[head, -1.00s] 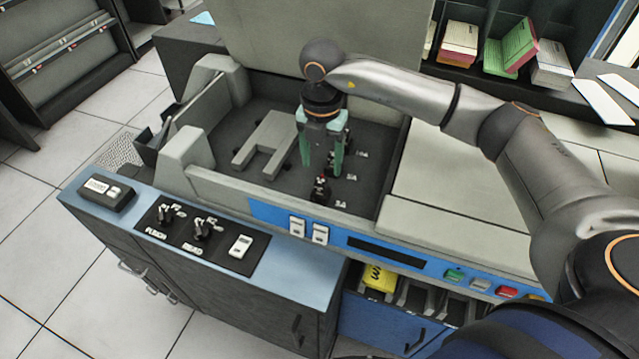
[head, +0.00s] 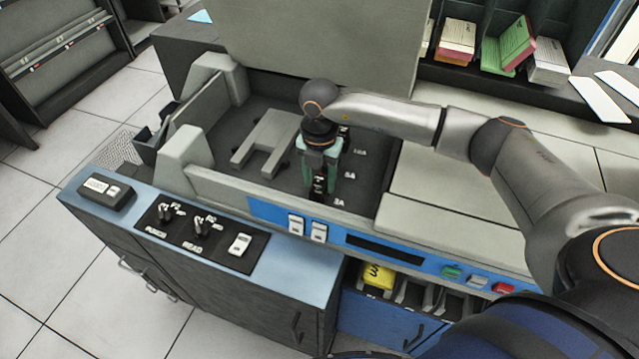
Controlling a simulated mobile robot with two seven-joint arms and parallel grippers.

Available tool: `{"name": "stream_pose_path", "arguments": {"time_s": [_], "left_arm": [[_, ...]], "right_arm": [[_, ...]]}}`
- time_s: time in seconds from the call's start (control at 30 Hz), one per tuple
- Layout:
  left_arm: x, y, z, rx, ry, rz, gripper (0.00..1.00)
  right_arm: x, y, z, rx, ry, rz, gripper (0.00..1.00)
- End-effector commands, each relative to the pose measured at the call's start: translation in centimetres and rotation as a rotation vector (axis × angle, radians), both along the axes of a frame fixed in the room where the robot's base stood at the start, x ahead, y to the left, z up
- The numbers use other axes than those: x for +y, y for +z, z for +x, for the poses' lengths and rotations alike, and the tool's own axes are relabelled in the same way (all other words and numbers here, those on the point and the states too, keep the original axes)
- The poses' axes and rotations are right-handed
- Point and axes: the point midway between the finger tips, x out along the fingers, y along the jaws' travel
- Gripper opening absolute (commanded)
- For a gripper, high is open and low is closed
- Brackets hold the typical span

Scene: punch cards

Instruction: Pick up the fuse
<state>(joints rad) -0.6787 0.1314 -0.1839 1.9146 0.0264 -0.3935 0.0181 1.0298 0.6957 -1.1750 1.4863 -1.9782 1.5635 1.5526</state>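My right gripper (head: 319,188) points straight down inside the open bay of the grey machine. Its green fingers stand apart, one on each side of a small dark fuse (head: 319,184) with a red mark, beside the "3A" label. Whether the fingertips touch the fuse is too small to tell. The fuse looks upright in its place on the bay floor, its lower end partly hidden. Further dark fuses stand behind, by the "5A" and "10A" labels, mostly hidden by the gripper. My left gripper is not in view.
The bay's front wall (head: 250,198) rises close in front of the gripper. A grey fork-shaped block (head: 270,138) lies to its left. Switches (head: 205,228) sit on the front panel. A drawer with a yellow item (head: 378,276) is open below.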

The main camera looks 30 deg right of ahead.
Motion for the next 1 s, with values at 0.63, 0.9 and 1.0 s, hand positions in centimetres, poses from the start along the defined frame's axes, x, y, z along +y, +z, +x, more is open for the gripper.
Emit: {"name": "stream_pose_path", "arguments": {"time_s": [0.63, 0.9, 1.0], "left_arm": [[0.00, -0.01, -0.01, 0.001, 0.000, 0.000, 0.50], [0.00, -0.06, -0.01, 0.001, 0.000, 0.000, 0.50], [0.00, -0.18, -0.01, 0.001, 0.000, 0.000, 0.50]], "right_arm": [[0.01, 0.07, 0.01, -0.001, 0.000, 0.001, 0.00], [0.01, 0.22, 0.03, -0.001, 0.000, 0.001, 0.00], [0.03, 0.76, 0.06, -0.002, 0.001, 0.001, 0.00]]}}
